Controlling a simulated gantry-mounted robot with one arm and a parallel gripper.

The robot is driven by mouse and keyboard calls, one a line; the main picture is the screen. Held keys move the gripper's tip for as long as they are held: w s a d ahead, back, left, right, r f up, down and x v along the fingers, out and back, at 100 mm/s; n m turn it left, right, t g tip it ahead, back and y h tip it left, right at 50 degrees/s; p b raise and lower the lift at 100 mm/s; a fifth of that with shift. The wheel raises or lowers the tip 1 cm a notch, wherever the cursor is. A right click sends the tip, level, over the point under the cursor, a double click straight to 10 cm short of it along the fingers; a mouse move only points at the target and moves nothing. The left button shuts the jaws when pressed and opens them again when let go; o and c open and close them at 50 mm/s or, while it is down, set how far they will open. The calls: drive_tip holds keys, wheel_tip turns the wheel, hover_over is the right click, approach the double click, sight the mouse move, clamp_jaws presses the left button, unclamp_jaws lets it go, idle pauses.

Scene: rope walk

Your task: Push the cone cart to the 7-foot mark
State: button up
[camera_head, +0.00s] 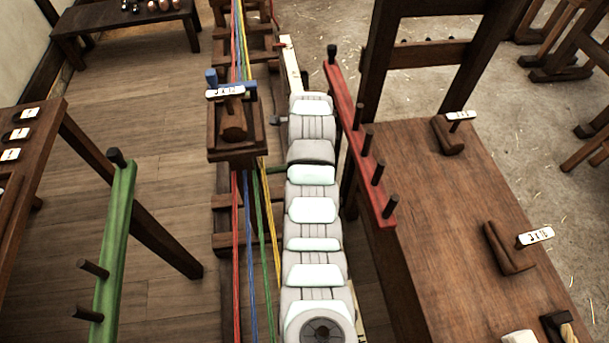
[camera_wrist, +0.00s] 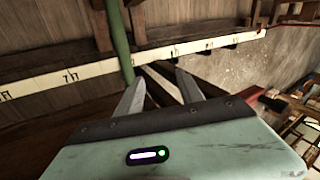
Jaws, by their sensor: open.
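The cone cart (camera_head: 237,152) appears to be the dark wooden block on the rail in the head view, with a wooden piece, blue pegs and a white tag on top. Red, blue, green and yellow strands run along the rail on both sides of it. My gripper (camera_wrist: 160,95) is open in the wrist view, with nothing clearly between its fingers. In the head view my pale arm reaches along the rail's right side, and its fingers cannot be made out. A white scale strip (camera_wrist: 30,88) crosses the wrist view; the 7-foot mark (camera_wrist: 70,77) is on its left part.
A green pegged bar (camera_head: 118,240) stands at left, and a red pegged bar (camera_head: 360,145) lies close right of my arm. A wooden table (camera_head: 440,220) with tagged holders fills the right. A green post (camera_wrist: 120,45) rises behind the fingers in the wrist view.

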drive_tip(key=f+g+b, duration=0.1)
drive_tip(key=f+b, duration=0.1)
drive_tip(key=f, duration=0.1)
drive_tip(key=s+f+m+g+b, duration=0.1)
drive_tip(key=f+b, duration=0.1)
drive_tip(key=f, duration=0.2)
drive_tip(key=s+f+b, duration=0.1)
drive_tip(key=f+b, duration=0.2)
drive_tip(key=f, duration=0.1)
drive_tip(key=shift+s+g, duration=0.2)
drive_tip(key=shift+g, duration=0.2)
clamp_jaws()
idle(0.4)
idle(1.0)
